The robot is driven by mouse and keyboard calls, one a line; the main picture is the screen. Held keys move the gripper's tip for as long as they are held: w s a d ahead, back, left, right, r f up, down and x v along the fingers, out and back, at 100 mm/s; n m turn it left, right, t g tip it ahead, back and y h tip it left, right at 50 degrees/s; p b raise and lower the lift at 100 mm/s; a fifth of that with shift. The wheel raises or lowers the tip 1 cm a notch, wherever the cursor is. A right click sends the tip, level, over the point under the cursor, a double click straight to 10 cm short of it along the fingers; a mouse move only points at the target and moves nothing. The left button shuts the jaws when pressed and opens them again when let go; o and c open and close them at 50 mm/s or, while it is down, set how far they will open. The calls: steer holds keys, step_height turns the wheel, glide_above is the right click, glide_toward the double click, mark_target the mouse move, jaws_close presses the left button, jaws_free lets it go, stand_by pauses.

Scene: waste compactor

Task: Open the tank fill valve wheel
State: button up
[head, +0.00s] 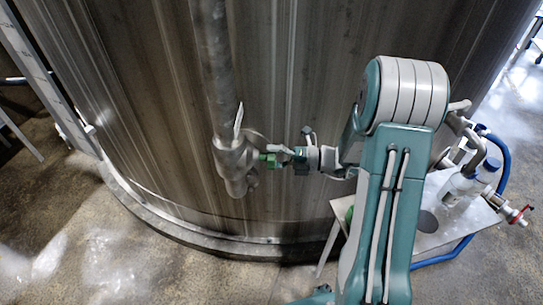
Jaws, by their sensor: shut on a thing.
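The large grey metal tank (150,110) fills most of the head view. A vertical pipe (212,70) runs down its front to a grey valve body (236,168). The valve wheel (256,137) is seen nearly edge-on at the valve's right side, as a thin grey rim. My gripper (273,157) reaches in from the right and is shut at the wheel, by a small green part. The fingers' exact grip is small and hard to make out. How far the wheel is turned cannot be told.
A railing (45,75) stands at the left. The concrete floor at lower left is clear.

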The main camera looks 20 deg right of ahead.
steer(key=n, duration=0.5)
steer(key=shift+s+a+f+n, duration=0.15)
steer(key=shift+s+f+n, duration=0.05)
steer(key=shift+f+n, duration=0.1)
steer(key=n, duration=1)
steer(key=shift+w+r+n, duration=0.1)
steer(key=shift+n, duration=0.3)
steer(key=n, duration=0.5)
steer(key=shift+n, duration=0.3)
steer(key=n, duration=1)
steer(key=shift+n, duration=0.4)
steer(key=n, duration=1)
steer(key=shift+n, duration=0.3)
